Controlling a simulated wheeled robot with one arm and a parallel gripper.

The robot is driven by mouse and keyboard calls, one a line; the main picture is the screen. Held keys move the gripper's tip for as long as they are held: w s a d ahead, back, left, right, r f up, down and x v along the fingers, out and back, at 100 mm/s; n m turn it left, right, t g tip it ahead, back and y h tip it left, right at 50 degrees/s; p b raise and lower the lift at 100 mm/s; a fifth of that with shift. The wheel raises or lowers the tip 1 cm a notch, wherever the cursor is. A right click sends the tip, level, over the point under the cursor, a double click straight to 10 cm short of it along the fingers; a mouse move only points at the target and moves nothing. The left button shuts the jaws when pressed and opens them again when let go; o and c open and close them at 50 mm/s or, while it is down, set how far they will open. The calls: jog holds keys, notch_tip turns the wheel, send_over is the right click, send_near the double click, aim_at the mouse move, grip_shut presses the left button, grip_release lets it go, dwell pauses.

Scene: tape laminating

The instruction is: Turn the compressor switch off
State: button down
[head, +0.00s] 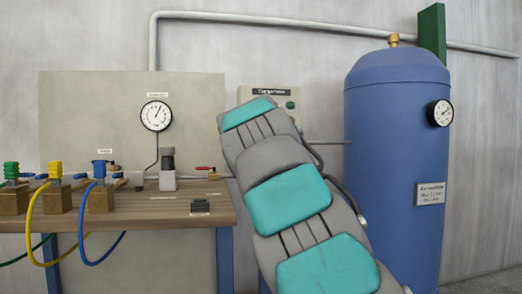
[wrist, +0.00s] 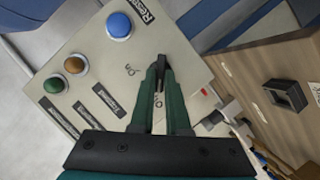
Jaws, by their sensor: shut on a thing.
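The compressor panel (head: 258,91) is a grey box on the wall, labelled at its top, largely hidden behind my arm in the head view. In the wrist view the panel face (wrist: 185,35) is close and tilted. My gripper (wrist: 161,72) is at the panel face with its green fingers close together, shut on the dark switch (wrist: 162,60). The fingers hide most of the switch, and I cannot clearly tell its position. Small marks show on the panel beside the fingers. My gripper is hidden in the head view.
A blue button (wrist: 119,25), an amber lamp (wrist: 75,64) and a green lamp (wrist: 54,86) sit on the panel near my gripper. A wooden bench (head: 160,213) with hoses and valves stands left. A blue tank (head: 395,150) stands right.

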jog(key=c, duration=0.9)
grip_release()
jog(key=v, duration=0.7)
jog(key=shift+s, duration=0.4)
jog(key=shift+r, duration=0.1)
